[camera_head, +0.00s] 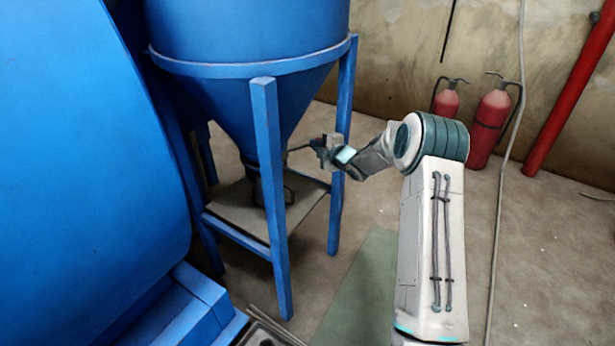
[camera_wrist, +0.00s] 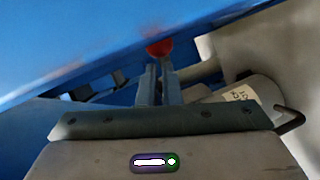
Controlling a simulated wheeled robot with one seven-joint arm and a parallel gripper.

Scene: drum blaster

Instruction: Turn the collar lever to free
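The collar lever shows in the wrist view as a red knob (camera_wrist: 158,47) at the tips of my gripper (camera_wrist: 158,72). The two grey fingers are close together with the knob at their ends, and they appear shut on it. In the head view, a thin dark lever rod (camera_head: 298,148) runs from the bottom of the blue hopper cone (camera_head: 255,110) toward my gripper (camera_head: 318,147). My gripper reaches it from the right, beside the rear leg of the stand. The collar (camera_head: 254,172) under the cone is partly hidden by the front leg.
Blue stand legs (camera_head: 268,190) frame the cone, with a grey plate (camera_head: 230,205) below. A large blue drum (camera_head: 80,180) fills the left. Two red fire extinguishers (camera_head: 490,122) stand by the back wall. The floor at right is mostly clear.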

